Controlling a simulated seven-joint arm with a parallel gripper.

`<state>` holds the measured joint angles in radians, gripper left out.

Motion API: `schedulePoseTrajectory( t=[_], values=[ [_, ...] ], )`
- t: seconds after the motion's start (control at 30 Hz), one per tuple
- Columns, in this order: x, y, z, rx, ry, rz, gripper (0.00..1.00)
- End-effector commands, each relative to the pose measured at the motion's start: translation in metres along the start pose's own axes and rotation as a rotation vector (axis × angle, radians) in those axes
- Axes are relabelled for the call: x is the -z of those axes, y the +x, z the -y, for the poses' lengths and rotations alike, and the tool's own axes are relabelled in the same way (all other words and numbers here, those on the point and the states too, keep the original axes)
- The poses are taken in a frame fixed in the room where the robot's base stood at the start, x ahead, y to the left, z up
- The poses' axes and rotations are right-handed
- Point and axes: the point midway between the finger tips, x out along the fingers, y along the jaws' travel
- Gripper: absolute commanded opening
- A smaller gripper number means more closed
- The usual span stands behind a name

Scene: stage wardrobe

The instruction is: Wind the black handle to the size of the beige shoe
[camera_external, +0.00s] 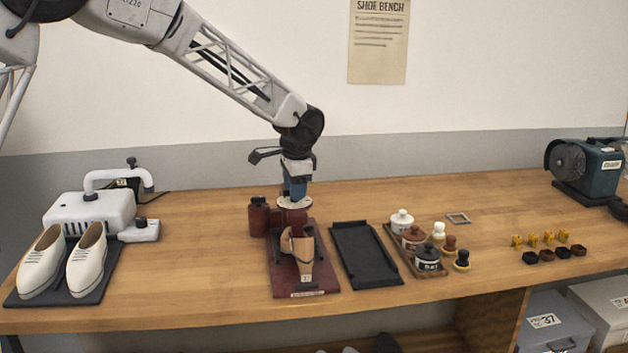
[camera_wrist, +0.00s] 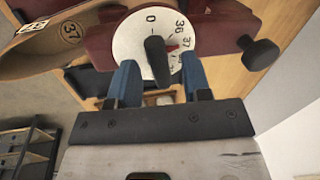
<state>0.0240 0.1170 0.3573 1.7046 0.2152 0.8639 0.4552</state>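A pair of beige shoes (camera_external: 86,262) stands on a dark mat at the left end of the bench. The stretcher's white dial (camera_wrist: 128,42) shows 0, 36, 37 and a partly hidden number, with a red mark near 36 and 37. The black handle (camera_wrist: 156,58) sits over the dial. My gripper (camera_wrist: 158,68) points down at the dial, its blue fingers apart on either side of the handle with gaps showing. It also shows in the external view (camera_external: 294,190).
An empty black tray (camera_external: 365,254) lies right of the stretcher, then a tray of lidded pots (camera_external: 428,258) and brushes. A white machine (camera_external: 90,213) stands behind the shoes, a green machine (camera_external: 590,170) at far right.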

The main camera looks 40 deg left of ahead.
Motion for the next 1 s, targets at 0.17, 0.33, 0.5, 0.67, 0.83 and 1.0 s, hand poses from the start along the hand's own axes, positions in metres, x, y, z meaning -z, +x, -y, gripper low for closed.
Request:
schedulePoseTrajectory(
  t=[0.17, 0.33, 0.5, 0.67, 0.83, 1.0],
  values=[
    [0.000, 0.000, 0.000, 0.000, 0.000, 0.000, 0.44],
    [0.000, -0.002, 0.000, 0.000, 0.000, 0.000, 0.44],
    [0.000, -0.012, 0.000, 0.001, 0.000, -0.001, 0.44],
    [0.000, -0.029, 0.000, 0.001, 0.000, -0.001, 0.44],
    [0.000, -0.052, 0.000, 0.001, 0.000, -0.001, 0.44],
    [0.000, -0.070, 0.000, 0.001, 0.000, 0.000, 0.44]
  ],
)
